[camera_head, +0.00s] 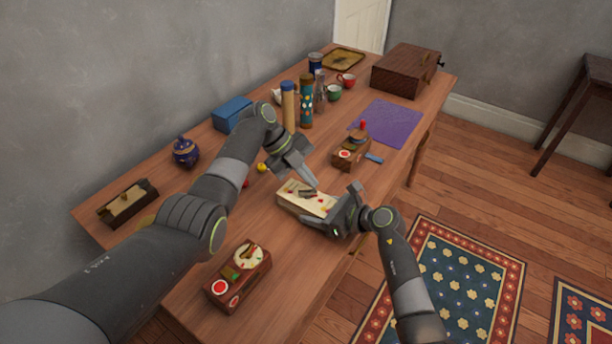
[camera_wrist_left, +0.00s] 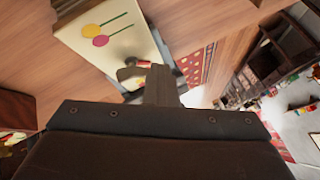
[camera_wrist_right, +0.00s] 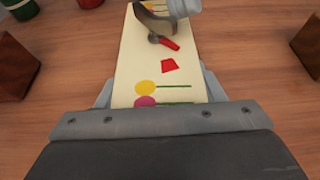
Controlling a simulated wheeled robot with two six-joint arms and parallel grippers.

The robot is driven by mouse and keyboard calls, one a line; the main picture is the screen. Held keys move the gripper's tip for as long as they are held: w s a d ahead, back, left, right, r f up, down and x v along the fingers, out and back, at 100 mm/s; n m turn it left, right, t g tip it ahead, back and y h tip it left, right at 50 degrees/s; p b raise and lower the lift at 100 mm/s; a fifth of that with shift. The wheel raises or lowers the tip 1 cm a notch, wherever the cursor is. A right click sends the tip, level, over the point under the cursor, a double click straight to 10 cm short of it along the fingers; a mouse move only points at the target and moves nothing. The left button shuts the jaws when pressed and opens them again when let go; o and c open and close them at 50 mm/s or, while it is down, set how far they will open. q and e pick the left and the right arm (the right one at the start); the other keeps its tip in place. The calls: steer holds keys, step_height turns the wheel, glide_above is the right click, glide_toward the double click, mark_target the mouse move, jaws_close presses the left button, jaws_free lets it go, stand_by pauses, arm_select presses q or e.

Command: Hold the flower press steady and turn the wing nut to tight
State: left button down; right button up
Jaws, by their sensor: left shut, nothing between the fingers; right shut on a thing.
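The flower press (camera_head: 292,201) is a cream block with painted flowers, lying on the wooden table. Its face also shows in the left wrist view (camera_wrist_left: 125,45) and the right wrist view (camera_wrist_right: 135,60). My right gripper (camera_head: 335,214) is shut on its near right end, a finger along each side. The wing nut (camera_wrist_right: 153,37), with a red pointer, stands on its top face near a red mark (camera_wrist_right: 169,64). My left gripper (camera_head: 314,184) is shut and empty, its fingertips close over the wing nut. I cannot tell whether they touch it.
A wooden box with a dial (camera_head: 238,276) stands nearer me; another (camera_head: 350,151) stands beyond the press by a purple cloth (camera_head: 388,122). Tall cylinders (camera_head: 288,107), cups and a blue box (camera_head: 232,113) line the back. Bare table surrounds the press.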

arm_select(q)
steer(key=v, duration=1.1)
steer(key=c, duration=1.7)
jaws_free()
steer(key=shift+w+a+r, duration=0.1)
steer(key=shift+a+r, duration=0.2)
steer(key=shift+a, duration=0.05)
steer(key=shift+c, duration=0.2)
steer(key=shift+o, duration=0.7)
steer(key=shift+f+n, duration=0.1)
steer(key=shift+n, duration=0.4)
steer(key=s+a+f+m+t+h, duration=0.2)
steer(key=s+a+f+m+h, duration=0.1)
steer(key=m, duration=0.9)
steer(key=s+a+f+m+t+h, duration=0.1)
steer(key=s+a+f+m+h, duration=0.15)
steer(key=m, duration=0.95)
steer(key=shift+h, duration=0.35)
steer(key=x, duration=1.2)
steer(key=shift+w+f, duration=0.2)
